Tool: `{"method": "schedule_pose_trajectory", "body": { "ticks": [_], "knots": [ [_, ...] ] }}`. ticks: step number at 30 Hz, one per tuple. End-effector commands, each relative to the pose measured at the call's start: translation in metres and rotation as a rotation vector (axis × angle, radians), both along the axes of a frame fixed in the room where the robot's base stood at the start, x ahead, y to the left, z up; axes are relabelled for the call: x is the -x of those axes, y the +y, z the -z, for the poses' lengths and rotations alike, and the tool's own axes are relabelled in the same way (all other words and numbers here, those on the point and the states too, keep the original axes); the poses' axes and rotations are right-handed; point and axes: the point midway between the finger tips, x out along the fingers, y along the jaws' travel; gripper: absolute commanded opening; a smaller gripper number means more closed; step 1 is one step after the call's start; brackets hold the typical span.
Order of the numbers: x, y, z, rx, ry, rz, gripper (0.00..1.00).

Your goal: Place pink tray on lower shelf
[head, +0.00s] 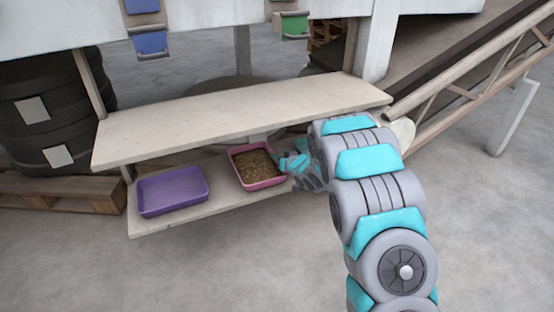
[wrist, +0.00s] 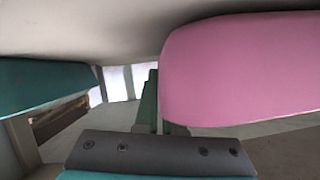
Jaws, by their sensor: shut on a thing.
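The pink tray (head: 263,186), with brown pellets in it, is at the right part of the lower shelf (head: 222,195), below the upper shelf. It looks about level; I cannot tell whether it rests on the shelf or hangs just above it. My gripper (head: 287,165) is at the tray's right side, shut on it; the exact grip is partly hidden. In the wrist view, the pink tray's wall (wrist: 240,70) fills the upper right.
An empty purple tray (head: 172,192) sits on the lower shelf to the left. The upper shelf (head: 240,112) is bare and close overhead. Blue bins (head: 150,42) and a green bin (head: 294,26) hang above. A conveyor (head: 470,75) runs at the right.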

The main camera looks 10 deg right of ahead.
Motion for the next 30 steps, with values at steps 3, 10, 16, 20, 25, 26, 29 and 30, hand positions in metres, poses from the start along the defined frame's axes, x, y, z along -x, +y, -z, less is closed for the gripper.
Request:
{"method": "schedule_pose_trajectory", "body": {
  "ticks": [3,10,16,20,25,26,29,30],
  "knots": [
    [-0.0003,0.0003,0.0025,-0.001,-0.002,0.0,0.0],
    [-0.0001,0.0002,0.004,-0.001,-0.002,0.0,0.07],
    [-0.0001,0.0001,0.0039,-0.001,-0.001,-0.001,0.3],
    [0.0,0.0001,0.0039,0.0,-0.001,0.0,0.36],
    [0.0,0.0001,0.0035,0.0,-0.001,0.0,0.36],
    [0.0,0.0001,0.0028,0.0,-0.001,0.0,0.36],
    [0.0038,-0.002,-0.0002,0.0,-0.002,0.0,0.36],
    [0.0068,-0.0034,-0.0022,0.0,-0.003,0.0,0.36]
  ]
}}
